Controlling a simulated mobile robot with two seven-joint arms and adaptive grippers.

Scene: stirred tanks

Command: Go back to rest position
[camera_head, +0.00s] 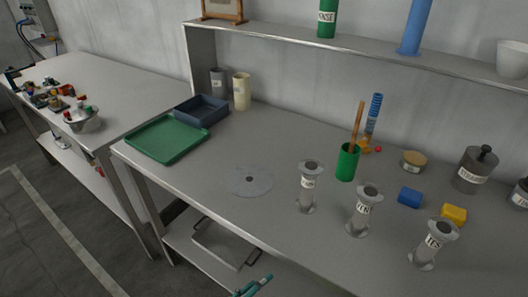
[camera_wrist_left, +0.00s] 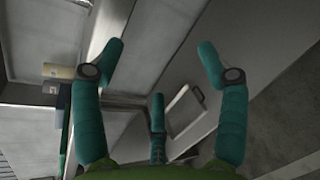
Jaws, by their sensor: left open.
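My left gripper (camera_wrist_left: 161,55) fills the lower part of the left wrist view. Its teal fingers are spread wide apart with nothing between them. In the head view, only teal finger parts (camera_head: 252,287) show at the bottom edge, in front of the bench and low beside its under-shelf. They look like part of my left gripper. The rest of that gripper and its arm are out of the head view. My right gripper is in neither view.
The grey bench (camera_head: 215,165) holds a green tray (camera_head: 168,139), a dark blue bin (camera_head: 201,111), a grey disc (camera_head: 250,181), a green cup (camera_head: 347,163) and several labelled cylinders near its front edge. A pale tray (camera_head: 222,245) lies on the under-shelf. Floor shows at left.

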